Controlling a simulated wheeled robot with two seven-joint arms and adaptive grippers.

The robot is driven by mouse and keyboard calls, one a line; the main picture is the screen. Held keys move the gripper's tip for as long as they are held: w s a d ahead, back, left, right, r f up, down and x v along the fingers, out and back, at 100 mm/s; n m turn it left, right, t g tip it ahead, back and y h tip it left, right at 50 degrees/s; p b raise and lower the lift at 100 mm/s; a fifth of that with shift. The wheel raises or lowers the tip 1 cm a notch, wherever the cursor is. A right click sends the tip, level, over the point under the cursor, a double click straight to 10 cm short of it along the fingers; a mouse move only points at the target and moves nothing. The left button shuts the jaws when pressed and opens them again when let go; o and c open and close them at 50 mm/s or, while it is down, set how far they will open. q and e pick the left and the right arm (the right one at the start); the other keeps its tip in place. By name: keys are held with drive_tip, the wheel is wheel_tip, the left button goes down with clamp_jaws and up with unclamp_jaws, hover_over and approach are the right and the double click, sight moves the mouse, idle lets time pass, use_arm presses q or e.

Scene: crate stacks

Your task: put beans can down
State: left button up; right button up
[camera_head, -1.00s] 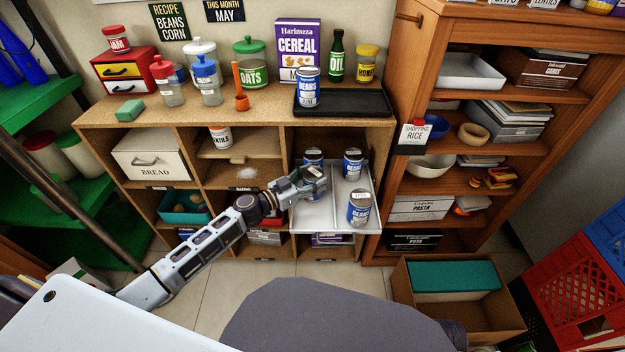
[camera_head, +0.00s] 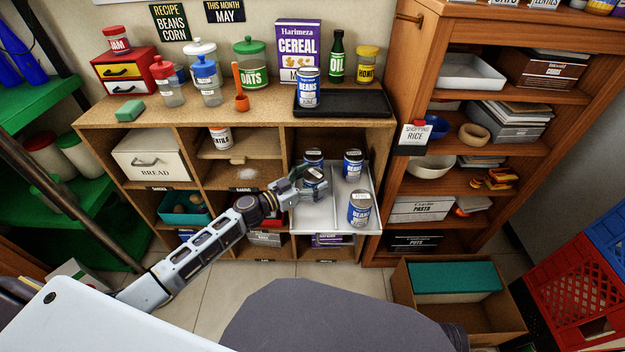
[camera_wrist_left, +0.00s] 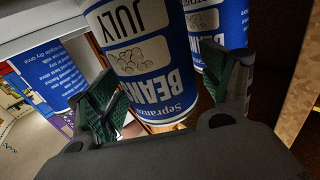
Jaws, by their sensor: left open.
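A blue-and-white beans can (camera_head: 313,179) marked JULY (camera_wrist_left: 150,45) stands in the left part of a white pull-out tray (camera_head: 328,222) in the wooden shelf. My left gripper (camera_head: 305,187) is open at this can. In the wrist view its green-padded fingers (camera_wrist_left: 172,92) are spread on either side of the can, with gaps showing. More beans cans stand in the tray: one behind (camera_head: 313,157), one at back right (camera_head: 352,164) and one at front right (camera_head: 360,208). The can's base is hidden in the head view. My right gripper is out of view.
On the counter, another beans can (camera_head: 308,88) stands on a black tray (camera_head: 360,103) beside the cereal box (camera_head: 298,45). A divider (camera_head: 335,205) splits the white tray. The bookcase (camera_head: 398,150) rises close to the right.

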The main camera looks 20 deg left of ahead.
use_arm(q)
drive_tip(key=shift+r, duration=0.1)
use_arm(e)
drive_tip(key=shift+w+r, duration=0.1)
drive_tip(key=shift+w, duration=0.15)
use_arm(q)
drive_tip(key=shift+s+a, duration=0.15)
drive_tip(key=shift+s, duration=0.05)
drive_tip(key=shift+s+a, duration=0.15)
drive_tip(key=shift+s, duration=0.1)
drive_tip(key=shift+v, duration=2.8)
drive_tip(key=v, duration=0.5)
drive_tip(key=shift+s+a, duration=0.1)
drive_tip(key=shift+a, duration=0.05)
